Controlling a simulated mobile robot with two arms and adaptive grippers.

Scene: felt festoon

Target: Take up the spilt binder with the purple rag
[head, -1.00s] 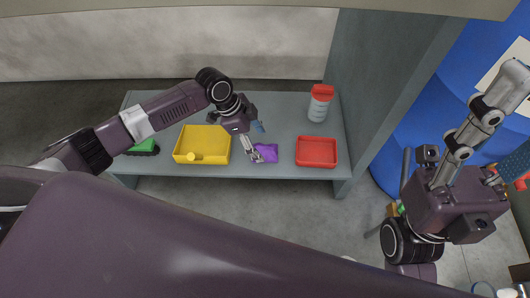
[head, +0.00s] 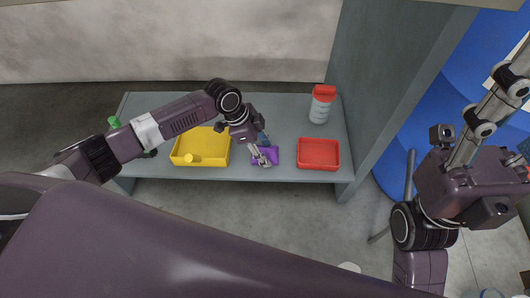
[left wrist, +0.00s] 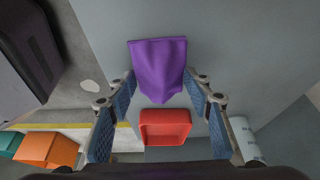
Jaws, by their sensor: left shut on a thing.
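The purple rag (head: 270,158) lies on the grey shelf (head: 282,120) between a yellow tray and a red tray. My left gripper (head: 262,150) reaches down on it, its fingers shut on the rag. In the left wrist view the rag (left wrist: 160,62) is between the two blue-padded fingers and its lower end hangs in a point. A pale patch, seemingly the spilt binder, shows on the floor (head: 349,267) in front of the shelf, also in the left wrist view (left wrist: 90,86).
The yellow tray (head: 181,161) holds a small yellow thing. The red tray (head: 318,164) stands right of the rag, with a red-lidded jar (head: 320,108) behind it. A grey side panel and a blue drum (head: 408,140) stand at the right.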

